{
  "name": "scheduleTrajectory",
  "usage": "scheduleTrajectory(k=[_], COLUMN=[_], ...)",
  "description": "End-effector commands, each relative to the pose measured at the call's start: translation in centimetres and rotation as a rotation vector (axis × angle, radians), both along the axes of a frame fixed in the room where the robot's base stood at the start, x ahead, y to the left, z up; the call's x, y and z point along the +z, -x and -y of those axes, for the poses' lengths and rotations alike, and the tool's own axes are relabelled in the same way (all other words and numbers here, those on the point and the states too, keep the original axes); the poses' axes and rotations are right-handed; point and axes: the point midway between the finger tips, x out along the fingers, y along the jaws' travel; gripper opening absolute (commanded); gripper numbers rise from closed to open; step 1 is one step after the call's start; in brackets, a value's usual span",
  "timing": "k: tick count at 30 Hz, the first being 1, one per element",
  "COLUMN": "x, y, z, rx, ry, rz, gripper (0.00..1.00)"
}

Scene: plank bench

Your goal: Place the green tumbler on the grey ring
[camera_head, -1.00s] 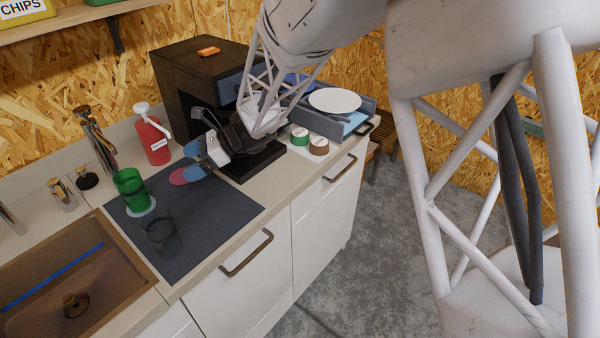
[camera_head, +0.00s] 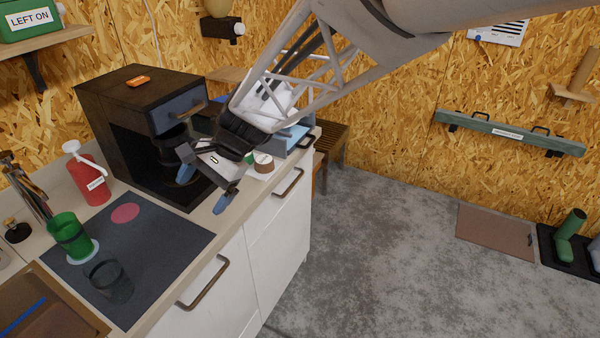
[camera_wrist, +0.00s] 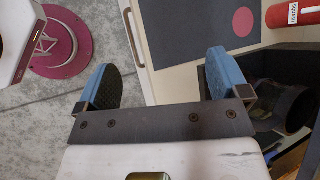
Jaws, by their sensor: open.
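The green tumbler (camera_head: 68,235) stands upright at the left of the dark mat (camera_head: 165,245) on the counter. It stands on or overlaps a pale disc (camera_head: 88,254); I cannot tell whether this is a ring. I see no clearly grey ring. My gripper (camera_head: 204,177) is open and empty, its blue fingers apart, in front of the black machine and well to the right of the tumbler. In the wrist view the open fingers (camera_wrist: 163,80) point toward the counter edge and the mat (camera_wrist: 195,30); the tumbler is out of that view.
A dark see-through cup (camera_head: 108,281) stands on the mat near the tumbler. A pink disc (camera_head: 125,213) lies at the mat's back. A red pump bottle (camera_head: 87,178) and a black machine (camera_head: 120,130) stand behind. The sink (camera_head: 40,305) is at front left. The mat's right part is clear.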

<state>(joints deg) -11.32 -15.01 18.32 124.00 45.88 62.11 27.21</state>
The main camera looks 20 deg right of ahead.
Motion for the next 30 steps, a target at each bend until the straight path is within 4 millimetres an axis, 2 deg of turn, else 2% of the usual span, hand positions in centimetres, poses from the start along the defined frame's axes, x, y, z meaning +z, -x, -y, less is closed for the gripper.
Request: scheduleTrajectory(k=[1,6,18,24,30], x=[0.6,1.5,2.8,3.1,3.1], y=[1.1,4.5,12.8,16.1,17.7], z=[1.5,6.0,15.8,19.4,21.1], rx=[0.027,0.137,0.413,0.537,0.603], ry=[0.030,0.148,0.461,0.604,0.678], rz=[0.045,0.184,0.458,0.543,0.577], gripper=[0.94,0.94,0.94,0.94,0.94])
